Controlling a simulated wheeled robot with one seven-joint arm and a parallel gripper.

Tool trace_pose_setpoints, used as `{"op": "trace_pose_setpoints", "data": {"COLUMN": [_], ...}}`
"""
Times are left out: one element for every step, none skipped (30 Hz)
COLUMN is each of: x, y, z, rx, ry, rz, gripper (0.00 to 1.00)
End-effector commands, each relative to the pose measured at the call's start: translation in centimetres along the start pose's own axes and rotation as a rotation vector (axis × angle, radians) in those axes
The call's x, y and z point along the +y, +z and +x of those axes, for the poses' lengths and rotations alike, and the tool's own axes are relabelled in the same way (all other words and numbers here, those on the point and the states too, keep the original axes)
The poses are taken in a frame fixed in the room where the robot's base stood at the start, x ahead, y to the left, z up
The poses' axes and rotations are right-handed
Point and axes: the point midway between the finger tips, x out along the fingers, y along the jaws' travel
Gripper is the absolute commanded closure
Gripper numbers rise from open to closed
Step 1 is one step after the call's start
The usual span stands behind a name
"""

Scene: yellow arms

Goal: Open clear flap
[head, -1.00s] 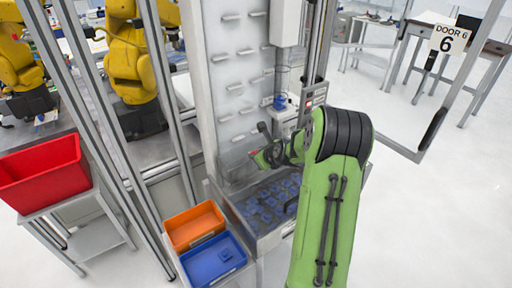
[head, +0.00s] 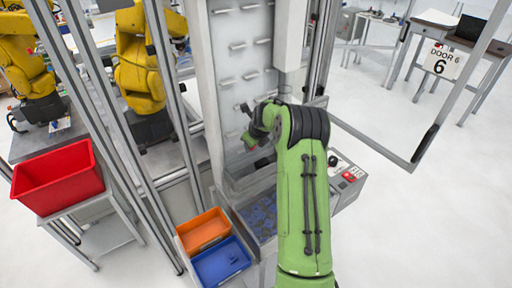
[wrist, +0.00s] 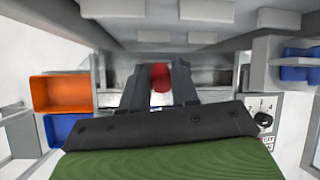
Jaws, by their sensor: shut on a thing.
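My gripper (head: 249,136) is at the white machine column, above the bin of blue parts. In the wrist view my gripper (wrist: 160,82) has both fingers close around a small red piece (wrist: 161,77), which looks like a knob. A spot of red (head: 249,141) also shows at the fingertips in the head view. The clear flap is hard to make out; a faint see-through panel (head: 252,181) seems to lie below my gripper, in front of the column. Its exact edges and angle cannot be told. My green arm hides part of the bin and machine.
The bin of blue parts (head: 262,214) sits below. An orange tray (head: 203,230) and a blue tray (head: 221,262) stand to its left, and a red bin (head: 58,178) farther left. A control box (head: 347,183) and metal frame posts flank the column.

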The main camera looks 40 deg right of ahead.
Motion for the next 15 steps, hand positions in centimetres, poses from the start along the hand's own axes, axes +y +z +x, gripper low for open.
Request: {"op": "trace_pose_setpoints", "data": {"x": [-0.2, -0.3, -0.4, -0.4, -0.4, -0.5, -0.5, -0.6, -0.6, -0.6, -0.6, -0.6, -0.6, -0.6, -0.6], "y": [0.9, 1.1, 1.3, 1.5, 1.6, 1.8, 1.9, 2.0, 2.2, 2.2, 2.3, 2.4, 2.4, 2.4, 2.4], "z": [-0.1, 0.0, 0.1, 0.1, 0.2, 0.2, 0.3, 0.3, 0.3, 0.4, 0.4, 0.5, 0.5, 0.5, 0.5], "rx": [-0.015, -0.015, -0.015, -0.014, -0.014, -0.014, -0.014, -0.014, -0.014, -0.014, -0.014, -0.013, -0.013, -0.013, -0.012], "ry": [-0.008, -0.008, -0.008, -0.007, -0.007, -0.008, -0.009, -0.009, -0.008, -0.008, -0.008, -0.007, -0.007, -0.006, -0.006], "rz": [-0.001, -0.001, -0.001, -0.001, -0.001, -0.001, 0.0, -0.001, -0.001, -0.001, -0.001, -0.001, -0.001, -0.001, -0.001], "gripper": [1.0, 1.0, 1.0, 1.0, 1.0, 1.0, 1.0, 1.0, 1.0, 1.0, 1.0, 1.0, 1.0, 1.0, 1.0]}}
